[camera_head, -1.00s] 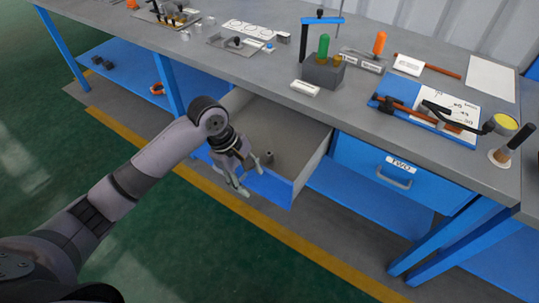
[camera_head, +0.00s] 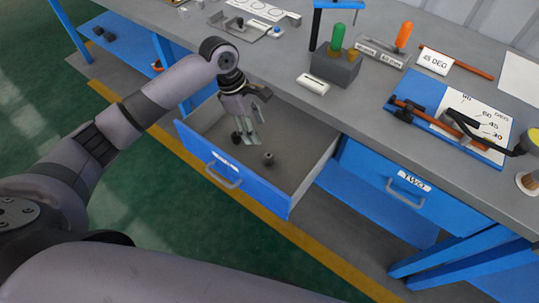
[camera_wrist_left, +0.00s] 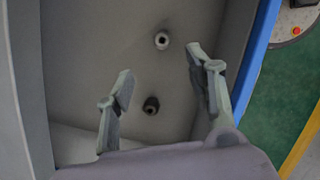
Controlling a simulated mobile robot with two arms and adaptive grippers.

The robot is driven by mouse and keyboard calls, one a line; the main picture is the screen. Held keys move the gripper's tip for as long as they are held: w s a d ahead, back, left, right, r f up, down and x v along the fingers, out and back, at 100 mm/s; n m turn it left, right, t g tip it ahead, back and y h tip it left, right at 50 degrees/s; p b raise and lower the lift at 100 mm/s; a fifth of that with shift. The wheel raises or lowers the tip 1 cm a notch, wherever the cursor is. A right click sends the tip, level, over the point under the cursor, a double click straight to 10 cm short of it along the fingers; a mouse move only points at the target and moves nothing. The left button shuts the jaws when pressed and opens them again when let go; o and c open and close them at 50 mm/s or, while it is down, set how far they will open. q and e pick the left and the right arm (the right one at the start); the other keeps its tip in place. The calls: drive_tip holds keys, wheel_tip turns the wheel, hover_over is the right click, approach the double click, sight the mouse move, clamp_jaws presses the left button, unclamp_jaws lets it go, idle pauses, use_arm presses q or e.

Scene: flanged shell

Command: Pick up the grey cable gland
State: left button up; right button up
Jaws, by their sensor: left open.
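The grey cable gland (camera_wrist_left: 162,40) stands in the open drawer as a light ring with a dark hole, beyond my left fingertips in the left wrist view. In the head view it is a small grey-brown piece (camera_head: 268,158) on the drawer floor. A darker, similar fitting (camera_wrist_left: 151,105) shows between the fingers in the wrist view. My left gripper (camera_head: 245,138) is open and empty, pointing down into the drawer, to the left of the gland in the head view. It also shows in the wrist view (camera_wrist_left: 158,72). My right gripper is not in view.
The open drawer (camera_head: 232,178) has a blue front and raised walls around the gripper. The workbench top (camera_head: 285,85) overhangs it behind, holding a grey block with a green-handled tool and an angle board. A closed drawer marked TWO (camera_head: 385,185) is at right.

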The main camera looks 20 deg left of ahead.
use_arm(q)
hover_over(268, 155)
drive_tip(key=a, duration=0.2)
wheel_tip(268, 155, down, 6)
drive_tip(key=shift+x, duration=0.95)
drive_tip(key=shift+w+f, duration=0.15)
drive_tip(key=shift+f, duration=0.1)
drive_tip(key=x, duration=0.3)
drive_tip(key=shift+d+f, duration=0.2)
drive_tip(key=shift+f, duration=0.1)
drive_tip(key=shift+d+f, duration=0.15)
drive_tip(key=shift+f, duration=0.25)
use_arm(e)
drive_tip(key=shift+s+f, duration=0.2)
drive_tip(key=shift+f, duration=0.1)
use_arm(q)
drive_tip(key=shift+c, duration=0.6)
drive_tip(key=c, duration=1)
drive_tip(key=shift+c, duration=0.2)
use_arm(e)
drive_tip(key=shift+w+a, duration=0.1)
